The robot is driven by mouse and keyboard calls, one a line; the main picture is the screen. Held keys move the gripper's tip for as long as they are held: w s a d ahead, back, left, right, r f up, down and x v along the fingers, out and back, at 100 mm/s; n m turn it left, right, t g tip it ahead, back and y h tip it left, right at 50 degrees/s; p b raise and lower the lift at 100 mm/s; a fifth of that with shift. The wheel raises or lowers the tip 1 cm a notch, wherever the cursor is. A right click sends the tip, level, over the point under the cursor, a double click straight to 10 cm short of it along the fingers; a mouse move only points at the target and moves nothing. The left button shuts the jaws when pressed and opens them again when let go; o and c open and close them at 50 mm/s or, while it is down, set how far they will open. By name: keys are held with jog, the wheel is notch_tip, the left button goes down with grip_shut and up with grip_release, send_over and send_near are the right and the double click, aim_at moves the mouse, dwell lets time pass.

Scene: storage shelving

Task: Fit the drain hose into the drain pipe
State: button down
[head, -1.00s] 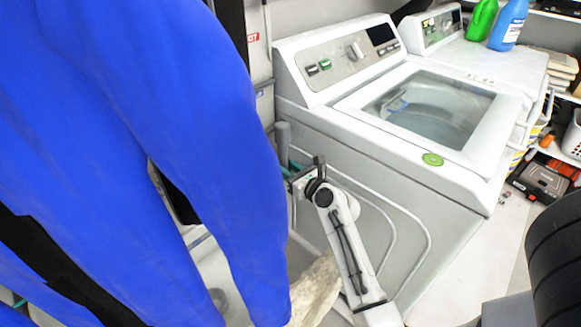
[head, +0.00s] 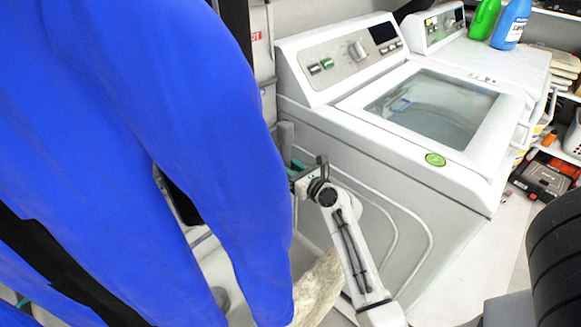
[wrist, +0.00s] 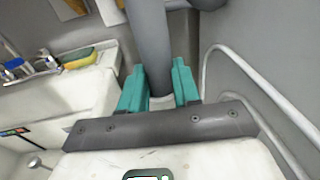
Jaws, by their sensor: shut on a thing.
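The grey drain hose (wrist: 150,35) runs down from the top of the wrist view between the two teal fingers of my gripper (wrist: 159,68), which is shut on it. Its lower end lies near a pale round patch between the fingers; I cannot tell whether that is its opening or a fitting. In the head view, my gripper (head: 295,167) is beside the left side of the washing machine, with a short grey upright length of the hose (head: 285,135) above it. I cannot make out the drain pipe for certain in either view.
A large blue garment (head: 100,130) fills the left of the head view, close to my arm. The washing machine (head: 365,150) stands to the right of my gripper. A pale sink (wrist: 75,95) with a sponge (wrist: 90,58) shows at left in the wrist view.

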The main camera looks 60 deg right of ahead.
jog(key=f, duration=0.1)
jog(key=a+f, duration=0.1)
jog(key=f+y, duration=0.1)
jog(key=shift+w+a+f, duration=0.1)
jog(key=shift+w+a, duration=0.05)
jog(key=shift+a, duration=0.1)
jog(key=c, duration=1)
grip_release()
jog(key=shift+o, duration=1.3)
jog(key=shift+s, duration=0.35)
jog(key=s+a+r+h+p, duration=0.1)
jog(key=s+a+r, duration=0.1)
jog(key=s, duration=0.7)
jog(key=shift+s+a+r, duration=0.2)
jog(key=shift+s+r, duration=0.2)
jog(key=shift+r, duration=0.5)
jog(key=shift+r, duration=0.1)
